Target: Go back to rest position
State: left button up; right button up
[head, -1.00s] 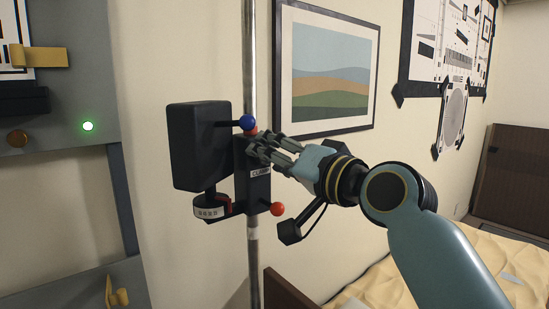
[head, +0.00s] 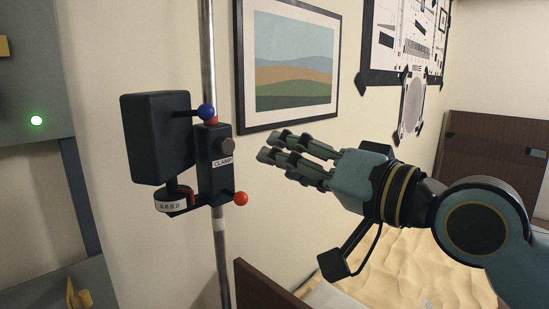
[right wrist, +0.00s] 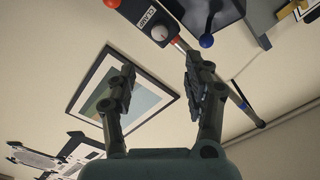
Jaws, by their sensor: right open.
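My right gripper (head: 296,160) is open and empty in the head view, to the right of the clamp (head: 222,162) and apart from it. Its two fingers also show spread in the right wrist view (right wrist: 158,85), with nothing between them. The clamp is a black block with a grey round knob on the vertical metal pole (head: 207,50). It carries a black box (head: 157,137), a blue ball knob (head: 206,111) and a red ball knob (head: 240,198). The clamp shows near the top of the right wrist view (right wrist: 152,18). My left gripper is not in view.
A framed landscape picture (head: 293,64) hangs on the wall behind my right gripper. A chart board (head: 405,38) hangs further right. A grey panel with a green light (head: 36,121) stands at the left. A cream rumpled cover (head: 420,265) lies below my right arm.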

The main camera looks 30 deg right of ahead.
jog(key=shift+f, duration=0.1)
dwell(0.4)
jog(key=w+d+f+m+g+h+b, duration=0.15)
jog(key=f+b, duration=0.45)
jog(key=f, duration=0.9)
jog(key=w+d+f+m+g+h+b, duration=0.1)
jog(key=d+f+g+h+b, duration=0.35)
jog(key=f, duration=1.15)
jog(key=s+d+f+g+b, duration=0.1)
jog(key=s+f+b, duration=0.25)
jog(key=f, duration=0.95)
jog(key=s+d+f+b, duration=0.1)
jog(key=s+f+b, duration=0.25)
jog(key=f, duration=1.05)
jog(key=s+d+f+n+g+b, duration=0.1)
jog(key=s+f+g+b, duration=0.15)
jog(key=s+f, duration=0.65)
jog(key=s+d+f+n+g+b, duration=0.1)
jog(key=s+f+n+g+b, duration=0.15)
jog(key=s+f, duration=0.7)
jog(key=s+f+n+g+h+b, duration=0.1)
jog(key=s+f+n+g, duration=0.3)
jog(key=s+f, duration=1)
jog(key=s+b, duration=0.1)
jog(key=s, duration=0.3)
jog(key=shift+s+f, duration=0.2)
jog(key=shift+f, duration=0.15)
